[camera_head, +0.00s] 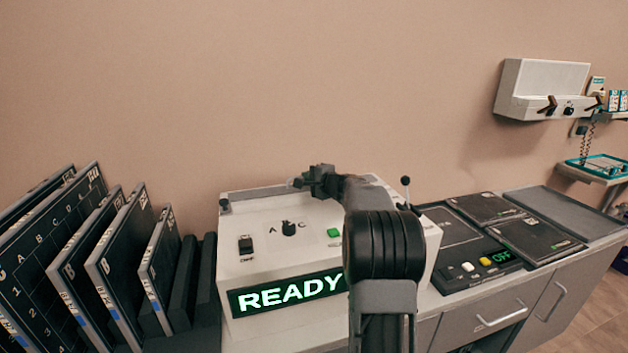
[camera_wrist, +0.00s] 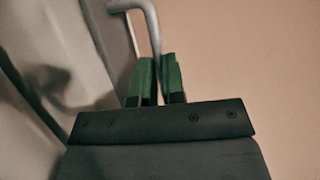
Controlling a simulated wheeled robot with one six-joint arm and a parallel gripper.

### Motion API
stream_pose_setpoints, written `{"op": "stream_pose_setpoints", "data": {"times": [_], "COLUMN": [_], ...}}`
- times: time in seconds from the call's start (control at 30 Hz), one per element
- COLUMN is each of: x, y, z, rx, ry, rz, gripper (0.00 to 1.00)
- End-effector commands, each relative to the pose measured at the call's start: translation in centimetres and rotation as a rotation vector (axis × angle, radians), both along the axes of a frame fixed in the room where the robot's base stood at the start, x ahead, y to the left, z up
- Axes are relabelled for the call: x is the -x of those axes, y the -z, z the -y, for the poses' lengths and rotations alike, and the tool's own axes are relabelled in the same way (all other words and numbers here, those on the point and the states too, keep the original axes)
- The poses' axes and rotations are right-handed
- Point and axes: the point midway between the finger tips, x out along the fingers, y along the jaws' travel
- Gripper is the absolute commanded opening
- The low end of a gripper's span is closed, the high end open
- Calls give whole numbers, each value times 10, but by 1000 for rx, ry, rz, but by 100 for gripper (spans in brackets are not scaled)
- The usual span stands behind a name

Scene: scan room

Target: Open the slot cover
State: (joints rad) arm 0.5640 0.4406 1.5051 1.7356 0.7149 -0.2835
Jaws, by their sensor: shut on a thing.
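My gripper (camera_wrist: 158,76) is shut on a thin grey bent handle (camera_wrist: 152,28) in the wrist view; its green fingertip pads lie on both sides of the bar. The handle runs up and curves left to a dark grey panel (camera_wrist: 105,30), which looks like the slot cover. In the head view my gripper (camera_head: 316,181) is at the top of the white machine (camera_head: 265,265), near its back edge. The cover and handle cannot be made out there, as my arm blocks part of the machine top.
The machine front has a lit READY display (camera_head: 288,292), a dark knob (camera_head: 288,229) and a green button (camera_head: 334,232). Several dark lettered plates (camera_head: 120,255) stand in a rack at left. A counter with a dark control panel (camera_head: 470,255) is at right. A wall unit (camera_head: 540,88) hangs behind.

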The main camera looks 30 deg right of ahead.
Motion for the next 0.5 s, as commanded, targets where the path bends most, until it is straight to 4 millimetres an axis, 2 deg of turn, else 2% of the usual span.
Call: {"op": "stream_pose_setpoints", "data": {"times": [0.03,0.3,0.5], "x": [0,1,1], "y": [0,0,0], "z": [0,1,2], "rx": [0,0,0], "ry": [1,2,2], "rz": [0,0,0], "gripper": [11,36,36]}}
